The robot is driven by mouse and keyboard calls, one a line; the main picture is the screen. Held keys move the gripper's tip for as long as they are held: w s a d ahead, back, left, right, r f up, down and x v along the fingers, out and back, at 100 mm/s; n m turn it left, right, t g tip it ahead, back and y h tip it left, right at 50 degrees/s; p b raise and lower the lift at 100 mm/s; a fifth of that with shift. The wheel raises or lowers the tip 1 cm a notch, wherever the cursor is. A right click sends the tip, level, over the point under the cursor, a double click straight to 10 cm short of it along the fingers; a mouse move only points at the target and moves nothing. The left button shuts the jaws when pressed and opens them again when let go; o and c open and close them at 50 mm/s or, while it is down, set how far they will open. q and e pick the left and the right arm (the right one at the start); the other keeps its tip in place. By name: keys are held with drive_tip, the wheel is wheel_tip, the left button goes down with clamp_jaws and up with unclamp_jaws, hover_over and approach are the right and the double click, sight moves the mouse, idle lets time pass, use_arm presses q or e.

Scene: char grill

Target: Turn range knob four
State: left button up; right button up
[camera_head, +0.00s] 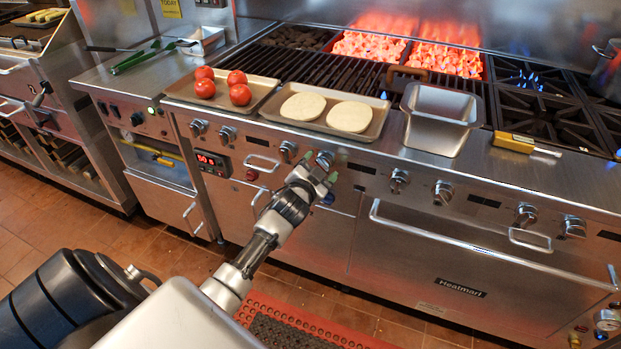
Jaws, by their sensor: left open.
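A row of silver range knobs runs along the slanted front panel of the range. The fourth knob from the left (325,159) is at my left gripper (320,168). The gripper is open, and its green-tipped fingers are on either side of the knob's lower part. I cannot tell whether they touch it. The third knob (288,151) is just left of the gripper, and the fifth knob (399,180) is farther right. My right gripper is not in view.
A tray of tomatoes (264,85), a tray with two flat rounds (372,131) and a metal pan (405,141) stand above the panel. Flames burn at the back. An oven handle (450,246) juts out at lower right. A red-edged mat (335,325) lies on the floor.

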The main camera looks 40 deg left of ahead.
use_arm(q)
drive_tip(key=v, duration=0.9)
drive_tip(key=shift+s, duration=0.3)
drive_tip(key=s+d+f+g+h+p, duration=0.1)
drive_tip(key=s+d+f+g, duration=0.2)
drive_tip(key=f, duration=0.7)
drive_tip(key=s+d+f+n+g+p, duration=0.1)
drive_tip(key=s+f+g, duration=0.1)
drive_tip(key=s+f, duration=0.5)
drive_tip(key=s+d+f+g+h+p, duration=0.1)
drive_tip(key=s+d+f+g, duration=0.15)
drive_tip(key=f, duration=0.95)
drive_tip(key=s+d+f+g, duration=0.2)
drive_tip(key=s+f, duration=0.3)
drive_tip(key=s, duration=0.5)
drive_tip(key=s+d+f+g+h+p, duration=0.1)
drive_tip(key=s+f+g, duration=0.2)
drive_tip(key=s, duration=0.7)
drive_tip(key=s+d+f+n+g+p, duration=0.1)
drive_tip(key=s+d+f+g, duration=0.1)
drive_tip(key=s+f, duration=0.4)
drive_tip(key=s+g, duration=0.1)
drive_tip(key=s, duration=0.3)
drive_tip(key=shift+s+d+f, duration=0.25)
drive_tip(key=shift+d+f, duration=0.05)
drive_tip(key=shift+d, duration=0.05)
